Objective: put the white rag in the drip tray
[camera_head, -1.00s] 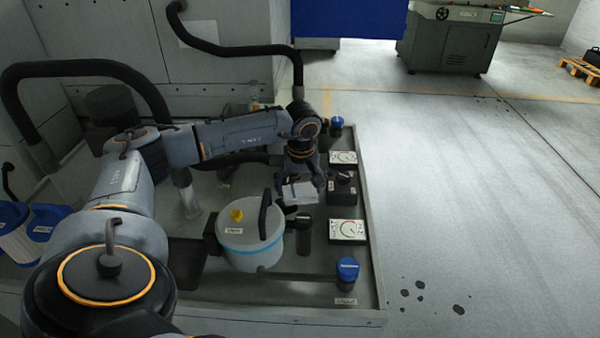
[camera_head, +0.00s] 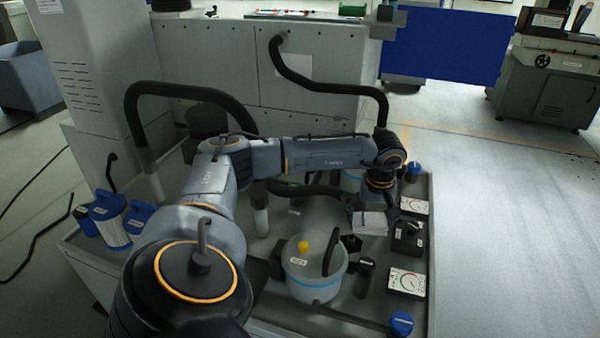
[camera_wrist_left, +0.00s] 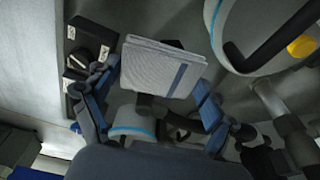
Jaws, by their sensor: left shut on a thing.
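The white rag (camera_head: 370,222) is a folded pale cloth, held in my left gripper (camera_head: 374,206). In the left wrist view the rag (camera_wrist_left: 160,66) has a dark blue stripe and lies between the two fingers. My left gripper is shut on it, above the grey tray-like deck with a raised rim (camera_head: 432,265), between the lidded canister and the gauges. I cannot tell for sure whether this deck is the drip tray. My right gripper is not in view.
A white canister (camera_head: 313,284) with a yellow knob and black handle stands just left of the rag. Gauge plates (camera_head: 407,281), a black switch box (camera_head: 407,240) and blue-capped fittings (camera_head: 401,323) line the right side. Black hoses (camera_head: 330,88) arch behind. Open floor lies right.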

